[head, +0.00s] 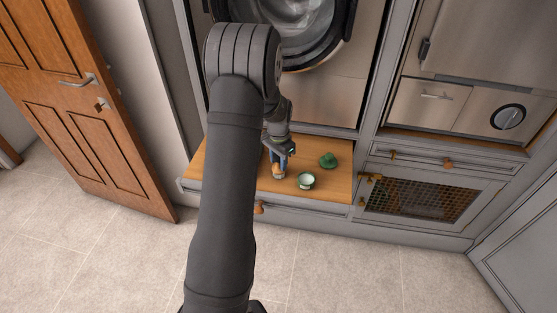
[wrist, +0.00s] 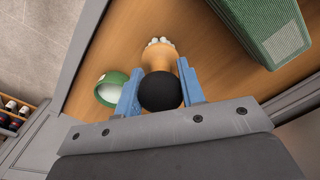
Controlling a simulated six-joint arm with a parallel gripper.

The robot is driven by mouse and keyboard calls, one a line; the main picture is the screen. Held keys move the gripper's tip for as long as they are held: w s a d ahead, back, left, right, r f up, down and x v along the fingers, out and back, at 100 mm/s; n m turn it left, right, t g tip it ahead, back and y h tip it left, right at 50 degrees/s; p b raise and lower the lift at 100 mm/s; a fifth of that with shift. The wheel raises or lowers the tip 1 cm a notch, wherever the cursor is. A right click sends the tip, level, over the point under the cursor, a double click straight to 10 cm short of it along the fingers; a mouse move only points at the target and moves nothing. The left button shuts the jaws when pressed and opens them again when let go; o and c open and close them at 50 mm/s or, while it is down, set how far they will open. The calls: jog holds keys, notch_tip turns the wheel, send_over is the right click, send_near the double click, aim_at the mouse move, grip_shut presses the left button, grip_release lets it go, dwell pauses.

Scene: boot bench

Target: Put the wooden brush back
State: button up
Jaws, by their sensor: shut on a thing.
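The wooden brush (wrist: 178,62) has a tan wooden body, a round black end nearest my wrist and pale tufts at its far end. My gripper (wrist: 160,92) has its two blue fingers shut on it, one on each side. In the head view the brush (head: 278,171) stands roughly upright below my gripper (head: 283,155), over the wooden bench top (head: 230,165). I cannot tell whether its lower end touches the wood. The far end and part of the body show; the fingers cover the sides.
A ribbed green block-like thing (wrist: 270,35) lies at the wrist view's top right. A low wooden rack of dark bottles (wrist: 14,114) shows at its left.

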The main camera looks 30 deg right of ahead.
jog(key=shift+f, duration=0.15)
jog(key=o, duration=1)
notch_tip(320, 180, up, 12)
jog(key=shift+r, duration=0.15)
notch_tip(320, 180, down, 12)
jog(key=shift+r, duration=1.75)
